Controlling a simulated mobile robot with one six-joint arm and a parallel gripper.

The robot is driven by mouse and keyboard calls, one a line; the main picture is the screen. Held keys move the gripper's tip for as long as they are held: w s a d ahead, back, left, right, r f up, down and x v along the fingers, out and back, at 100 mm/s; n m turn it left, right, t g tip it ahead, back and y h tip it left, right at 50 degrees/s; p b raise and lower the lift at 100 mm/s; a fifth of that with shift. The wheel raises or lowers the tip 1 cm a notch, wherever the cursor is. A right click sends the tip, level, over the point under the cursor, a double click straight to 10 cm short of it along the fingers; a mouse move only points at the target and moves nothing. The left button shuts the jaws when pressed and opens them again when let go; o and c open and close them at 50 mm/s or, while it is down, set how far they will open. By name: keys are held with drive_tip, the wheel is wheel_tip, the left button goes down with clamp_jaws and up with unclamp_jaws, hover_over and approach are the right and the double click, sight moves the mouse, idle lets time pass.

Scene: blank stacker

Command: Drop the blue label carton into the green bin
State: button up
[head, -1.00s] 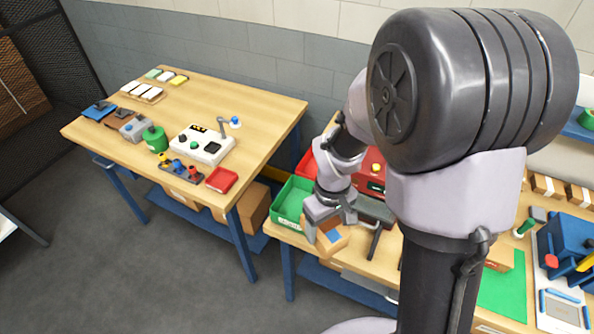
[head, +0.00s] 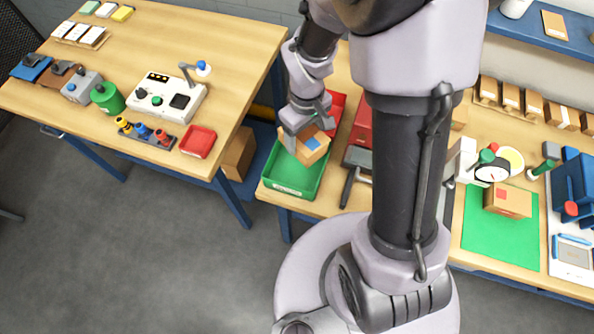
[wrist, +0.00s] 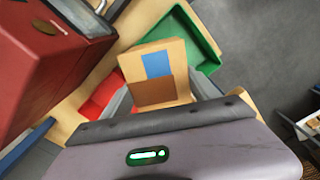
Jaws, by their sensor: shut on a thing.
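The blue label carton (head: 309,146) is a small cardboard box with a blue label on its face. My gripper (head: 306,128) is shut on it and holds it, tilted, over the far part of the green bin (head: 293,179). In the wrist view the carton (wrist: 157,64) sits between the two fingers of my gripper (wrist: 158,92), with the green bin (wrist: 206,45) beyond it. Whether the carton touches the bin is unclear. The carton and gripper hide part of the bin's inside.
A red bin (head: 337,106) stands behind the green bin, and a red machine (head: 362,122) is to its right. A carton with a red label (head: 508,201) sits on a green mat (head: 490,235). Another table (head: 225,50) with devices stands at left, across a gap.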

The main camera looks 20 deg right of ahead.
drive_tip(key=shift+f, duration=0.25)
drive_tip(key=o, duration=1.6)
wheel_tip(320, 180, up, 18)
drive_tip(key=p, duration=0.5)
drive_tip(key=shift+f, duration=0.25)
drive_tip(key=shift+s+a+f+m+t+y+b, duration=0.35)
drive_tip(key=shift+s+a+f+m+t+b, duration=0.5)
drive_tip(key=shift+s+m+b, duration=1.15)
drive_tip(key=shift+s+a+f+m+t+y+b, duration=0.45)
drive_tip(key=shift+s+f+m+t+b, duration=0.75)
drive_tip(key=shift+s+b, duration=1.75)
drive_tip(key=shift+s+a+f+m+t+y+b, duration=0.2)
drive_tip(key=shift+s+a+f+m+t+b, duration=0.9)
drive_tip(key=shift+b, duration=2.35)
